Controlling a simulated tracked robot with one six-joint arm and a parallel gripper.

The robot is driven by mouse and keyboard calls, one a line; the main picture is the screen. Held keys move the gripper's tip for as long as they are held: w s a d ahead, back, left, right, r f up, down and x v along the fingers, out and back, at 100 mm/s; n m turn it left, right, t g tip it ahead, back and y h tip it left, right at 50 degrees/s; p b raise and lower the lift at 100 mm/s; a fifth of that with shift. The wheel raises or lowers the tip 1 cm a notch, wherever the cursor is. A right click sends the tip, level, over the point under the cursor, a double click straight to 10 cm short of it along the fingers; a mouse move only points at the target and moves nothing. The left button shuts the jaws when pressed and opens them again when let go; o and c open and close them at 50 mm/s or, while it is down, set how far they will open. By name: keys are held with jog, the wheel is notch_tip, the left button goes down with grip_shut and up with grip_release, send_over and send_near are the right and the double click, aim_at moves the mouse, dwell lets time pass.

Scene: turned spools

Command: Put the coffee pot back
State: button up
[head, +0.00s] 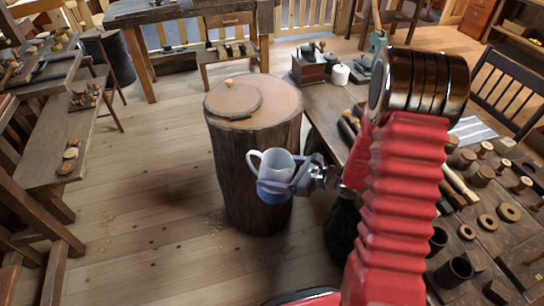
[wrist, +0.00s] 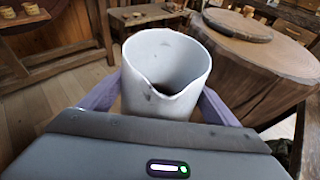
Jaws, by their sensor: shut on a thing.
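The coffee pot (head: 275,166) is white with a blue lower part, a handle on its left and no lid on it. It is upright in the air in front of the stump, below the level of the stump's top. My gripper (head: 276,187) is shut around its body from the right. In the wrist view, the pot (wrist: 166,68) shows its open mouth and spout notch between the purple fingers of my gripper (wrist: 163,100). The inside looks dark at the bottom.
A wooden stump (head: 285,90) carries a round wooden board (head: 233,100) with a small knob. Right of it, a workbench (head: 325,102) holds a coffee grinder (head: 309,66), a white candle (head: 340,75) and several turned pieces. The floor (head: 150,190) left of the stump is clear.

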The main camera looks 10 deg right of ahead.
jog(key=shift+s+d+f+m+t+h, duration=0.1)
jog(key=shift+s+d+m+t+h, duration=0.1)
jog(key=shift+m+t+h, duration=0.6)
jog(key=shift+s+d+f+m+t+h, duration=0.15)
jog(key=shift+m+t+h, duration=0.35)
jog(key=shift+m+h, duration=0.55)
jog(key=shift+r, duration=0.1)
